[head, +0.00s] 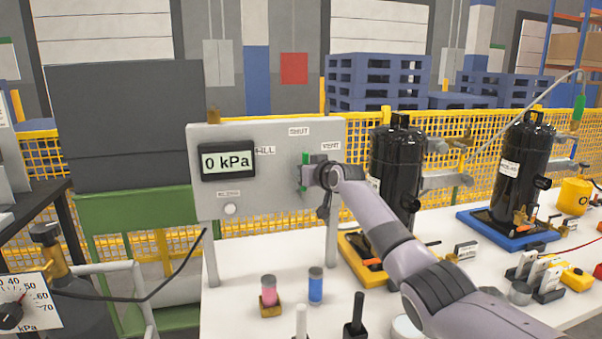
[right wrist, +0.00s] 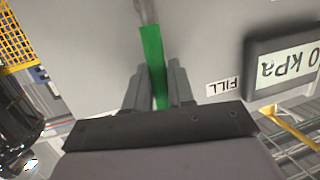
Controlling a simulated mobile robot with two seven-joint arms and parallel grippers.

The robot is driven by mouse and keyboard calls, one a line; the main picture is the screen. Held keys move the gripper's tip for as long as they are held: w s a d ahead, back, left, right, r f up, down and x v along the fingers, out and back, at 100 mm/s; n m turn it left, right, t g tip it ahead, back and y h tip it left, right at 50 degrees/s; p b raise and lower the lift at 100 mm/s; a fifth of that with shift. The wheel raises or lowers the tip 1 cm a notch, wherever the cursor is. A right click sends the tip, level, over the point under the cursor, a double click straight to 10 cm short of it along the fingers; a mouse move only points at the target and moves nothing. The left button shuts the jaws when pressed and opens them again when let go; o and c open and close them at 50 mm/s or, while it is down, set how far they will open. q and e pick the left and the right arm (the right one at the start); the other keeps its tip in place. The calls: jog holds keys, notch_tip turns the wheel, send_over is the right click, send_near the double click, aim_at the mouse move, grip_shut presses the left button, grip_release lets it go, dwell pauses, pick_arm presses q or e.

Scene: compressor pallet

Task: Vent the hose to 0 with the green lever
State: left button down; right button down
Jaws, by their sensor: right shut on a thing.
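A grey panel (head: 240,200) stands on the white table. Its display (head: 228,162) reads 0 kPa. The labels FILL (head: 265,150), SHUT (head: 299,131) and VENT (head: 330,146) are on the panel. The green lever (head: 305,157) is at the panel's right part, partly hidden by my right gripper (head: 309,173). In the right wrist view, the green lever (right wrist: 152,50) lies between the two fingers of my right gripper (right wrist: 156,82), which is shut on it. A black hose (head: 170,275) runs left from the panel's lower edge. My left gripper is not in view.
Two black compressors (head: 396,170) (head: 521,168) stand right of the panel. Pink (head: 269,288) and blue (head: 315,287) small containers stand on the table in front. A kPa dial (head: 25,302) is at lower left. A yellow mesh fence (head: 450,155) runs behind.

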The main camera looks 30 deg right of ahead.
jog(key=shift+a, duration=0.15)
dwell(0.5)
jog(key=c, duration=1.1)
grip_release()
jog(key=shift+v, duration=3.5)
